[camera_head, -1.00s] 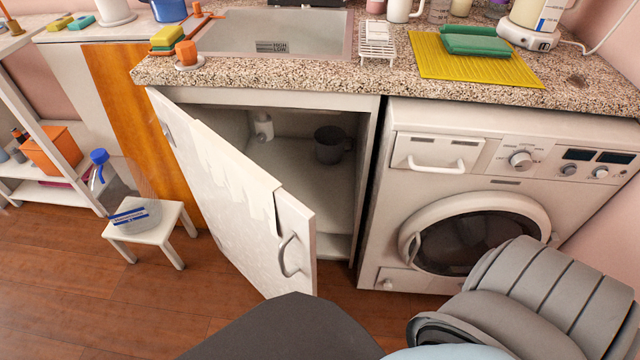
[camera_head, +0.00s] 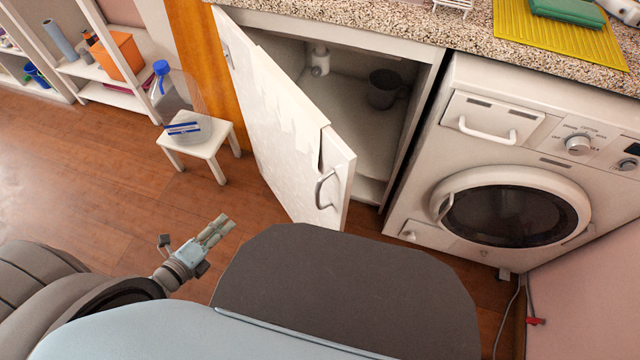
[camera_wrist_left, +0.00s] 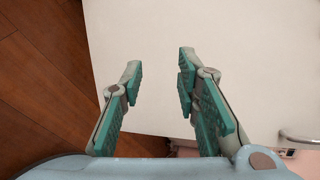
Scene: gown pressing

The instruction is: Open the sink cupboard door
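The white sink cupboard door (camera_head: 275,120) stands partly open, hinged at its left, with its free right edge swung out into the room. Its metal handle (camera_head: 325,190) is near that free edge. Behind it the open cupboard (camera_head: 345,110) shows a dark mug (camera_head: 384,88) and a small white fitting. My left gripper (camera_head: 222,224) is in front of the door and to its left, apart from the handle. In the left wrist view its fingers (camera_wrist_left: 155,80) are spread and empty, facing a white panel; a handle (camera_wrist_left: 299,137) shows at the right edge. My right gripper is out of view.
A small white stool (camera_head: 205,147) with a clear blue-capped bottle (camera_head: 183,125) stands left of the door. The washing machine (camera_head: 420,215) is right of the cupboard. Bare wooden floor (camera_head: 110,180) lies at the left.

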